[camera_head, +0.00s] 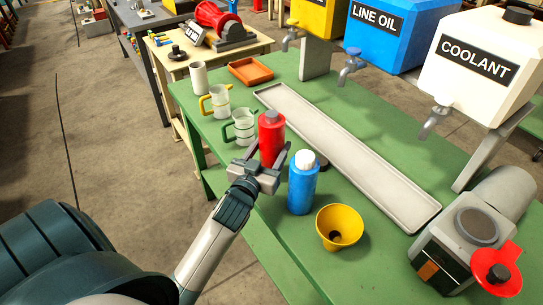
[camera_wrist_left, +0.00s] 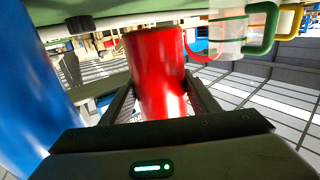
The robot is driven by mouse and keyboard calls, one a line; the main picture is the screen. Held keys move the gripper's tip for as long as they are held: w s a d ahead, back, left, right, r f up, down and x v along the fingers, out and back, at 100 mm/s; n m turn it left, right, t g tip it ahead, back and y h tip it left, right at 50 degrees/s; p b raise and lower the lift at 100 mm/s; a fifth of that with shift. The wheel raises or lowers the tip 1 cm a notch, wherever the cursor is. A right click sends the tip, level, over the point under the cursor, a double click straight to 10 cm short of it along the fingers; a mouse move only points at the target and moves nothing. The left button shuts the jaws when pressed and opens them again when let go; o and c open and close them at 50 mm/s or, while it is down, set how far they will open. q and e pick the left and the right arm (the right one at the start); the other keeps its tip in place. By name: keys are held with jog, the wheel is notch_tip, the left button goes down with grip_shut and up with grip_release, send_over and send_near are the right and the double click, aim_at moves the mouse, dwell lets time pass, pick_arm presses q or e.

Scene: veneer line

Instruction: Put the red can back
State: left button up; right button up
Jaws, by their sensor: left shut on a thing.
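The red can (camera_head: 271,138) is upright near the front edge of the green table (camera_head: 342,98), beside a blue bottle with a white cap (camera_head: 302,185). My left gripper (camera_head: 265,165) is shut on the red can. The left wrist view shows the red can (camera_wrist_left: 157,75) between the two fingers, with a curved red strip beside it. The blue bottle (camera_wrist_left: 35,95) stands close on the left there. Whether the can's base touches the table cannot be told. My right gripper is not in view.
Clear jugs with green (camera_head: 243,127) and yellow (camera_head: 216,101) handles stand behind the can. A yellow funnel (camera_head: 340,227) sits right of the blue bottle. A long grey tray (camera_head: 350,155) lies across the table. Coolant (camera_head: 478,60) and line oil (camera_head: 385,35) tanks stand behind.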

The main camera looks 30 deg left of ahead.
pick_arm(q)
notch_tip(320, 180, down, 3)
jog(key=shift+r, duration=0.2)
jog(key=shift+f, duration=0.5)
jog(key=shift+f, duration=0.15)
jog(key=o, duration=1.4)
